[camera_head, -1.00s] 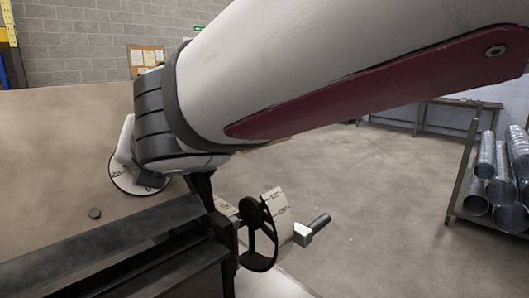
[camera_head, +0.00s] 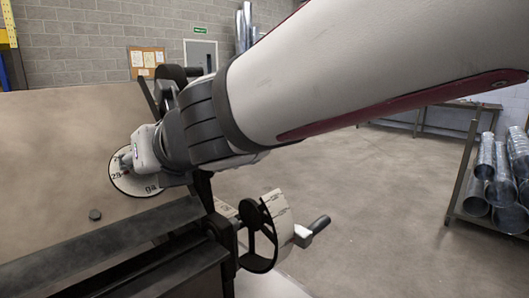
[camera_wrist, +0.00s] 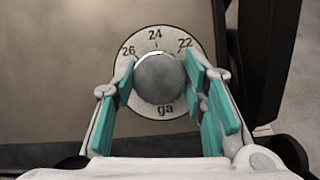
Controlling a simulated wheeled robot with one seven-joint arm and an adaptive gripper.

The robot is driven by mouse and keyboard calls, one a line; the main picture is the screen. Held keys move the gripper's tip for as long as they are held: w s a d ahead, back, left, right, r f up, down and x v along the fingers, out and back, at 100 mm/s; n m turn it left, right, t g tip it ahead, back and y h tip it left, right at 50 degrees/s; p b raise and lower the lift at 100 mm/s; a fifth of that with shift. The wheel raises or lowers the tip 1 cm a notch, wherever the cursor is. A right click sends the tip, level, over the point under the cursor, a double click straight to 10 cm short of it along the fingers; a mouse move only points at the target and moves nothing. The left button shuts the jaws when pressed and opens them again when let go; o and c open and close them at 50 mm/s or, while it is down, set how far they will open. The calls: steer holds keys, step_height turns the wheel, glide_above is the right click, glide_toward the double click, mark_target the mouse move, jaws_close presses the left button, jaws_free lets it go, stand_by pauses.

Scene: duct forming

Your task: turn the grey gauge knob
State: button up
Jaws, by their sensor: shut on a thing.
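The grey gauge knob (camera_wrist: 160,80) is a round grey cap in the middle of a white dial (camera_wrist: 170,110). The dial reads 26, 24, 22 and "ga" in the wrist view. My gripper (camera_wrist: 160,82) has its teal-padded fingers on both sides of the knob and is shut on it. A white arc shows at the knob's upper edge. In the head view the dial (camera_head: 119,184) stands on the tan panel at the left, and my wrist hides much of it. The knob itself cannot be made out clearly there.
Open floor lies beyond, with a pipe rack (camera_head: 465,170).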

steer(key=o, duration=1.2)
steer(key=shift+c, duration=0.2)
steer(key=v, duration=1.2)
